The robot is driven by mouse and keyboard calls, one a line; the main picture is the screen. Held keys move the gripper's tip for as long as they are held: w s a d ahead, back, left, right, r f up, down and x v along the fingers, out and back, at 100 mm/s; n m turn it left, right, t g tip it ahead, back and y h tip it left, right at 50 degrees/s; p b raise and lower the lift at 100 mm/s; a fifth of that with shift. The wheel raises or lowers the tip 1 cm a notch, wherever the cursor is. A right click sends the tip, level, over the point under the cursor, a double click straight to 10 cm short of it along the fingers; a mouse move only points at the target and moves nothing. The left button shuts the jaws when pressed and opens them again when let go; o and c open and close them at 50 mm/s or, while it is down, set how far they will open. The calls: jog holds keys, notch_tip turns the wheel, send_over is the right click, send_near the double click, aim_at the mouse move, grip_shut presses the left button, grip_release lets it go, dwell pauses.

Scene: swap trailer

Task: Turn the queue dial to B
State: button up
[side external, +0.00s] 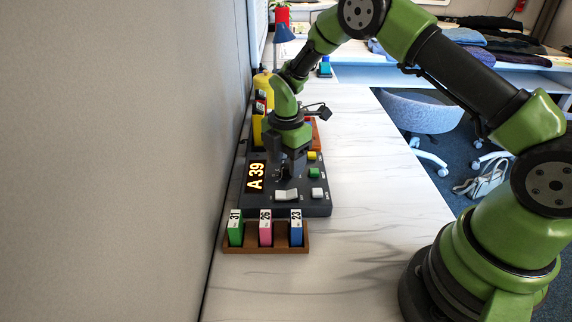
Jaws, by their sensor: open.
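The dark control panel (318,211) lies on the white counter, with a lit display (256,177) reading "A 39" at its left. My gripper (284,174) points down over the middle of the panel, with its fingertips low at the panel face. It is open. The queue dial is hidden behind or between the fingers, so I cannot tell its setting or whether the fingers touch it. A white rocker switch (286,195), a white button (317,193), a green button (313,173) and a yellow button (311,156) show on the panel.
A wooden rack (266,249) with green, pink and blue numbered cards stands in front of the panel. Yellow (257,130) and orange (315,133) objects stand behind it. The wall (120,150) is close on the left. The counter (380,180) right of the panel is clear.

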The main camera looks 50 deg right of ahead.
jog(key=shift+f, duration=0.7)
jog(key=c, duration=0.9)
